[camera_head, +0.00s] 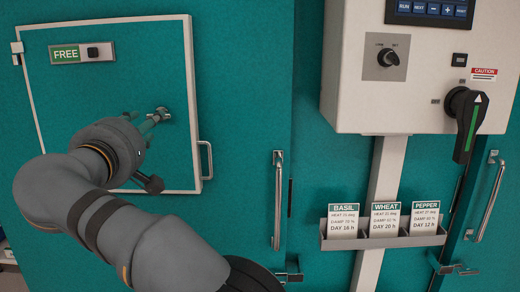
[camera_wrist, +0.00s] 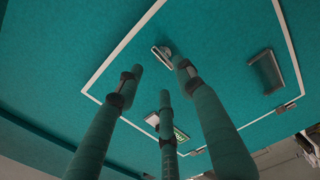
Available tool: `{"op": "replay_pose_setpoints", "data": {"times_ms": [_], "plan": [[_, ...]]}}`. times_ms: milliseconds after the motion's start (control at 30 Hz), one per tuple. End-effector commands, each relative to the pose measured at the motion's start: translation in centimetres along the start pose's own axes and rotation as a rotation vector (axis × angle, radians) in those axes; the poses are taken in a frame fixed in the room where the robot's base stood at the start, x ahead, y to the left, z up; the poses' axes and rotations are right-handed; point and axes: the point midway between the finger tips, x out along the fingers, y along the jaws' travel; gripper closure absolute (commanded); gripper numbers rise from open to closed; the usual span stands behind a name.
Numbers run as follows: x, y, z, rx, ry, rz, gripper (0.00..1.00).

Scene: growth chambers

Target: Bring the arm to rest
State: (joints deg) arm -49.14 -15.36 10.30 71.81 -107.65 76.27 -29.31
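My gripper (camera_head: 153,122) is in front of the teal hatch (camera_head: 120,85), which has a white border, in the head view. In the wrist view its three teal fingers (camera_wrist: 160,77) are spread apart with nothing visible between them. A small metal fitting (camera_wrist: 162,53) on the hatch shows just beyond the fingertips; I cannot tell whether they touch it. My arm reaches up from the bottom of the head view and hides the hatch's lower left part. The hatch appears closed.
A control box (camera_head: 420,65) with a black rotary switch (camera_head: 467,120) projects at the right, above a card holder (camera_head: 384,240).

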Motion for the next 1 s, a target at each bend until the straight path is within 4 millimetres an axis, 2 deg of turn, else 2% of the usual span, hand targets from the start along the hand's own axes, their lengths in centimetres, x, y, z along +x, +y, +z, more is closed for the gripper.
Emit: {"op": "replay_pose_setpoints", "data": {"times_ms": [33,167,200,300,700,767,833,1000], "plan": [[-1.2,0.1,-0.1,0.0,0.005,0.001,0.62],[-4.0,0.0,-0.1,0.001,0.004,0.0,0.62],[-2.4,-0.1,0.2,-0.002,-0.007,0.0,0.62],[-0.1,-0.1,0.2,-0.001,-0.007,0.0,0.62],[7.9,-0.1,0.1,0.001,-0.004,0.0,0.62],[8.7,0.0,0.1,0.001,-0.004,0.001,0.62],[8.5,0.5,0.0,-0.082,0.0,-0.001,0.62],[8.5,0.4,-0.1,-0.24,0.0,-0.001,0.62]]}}
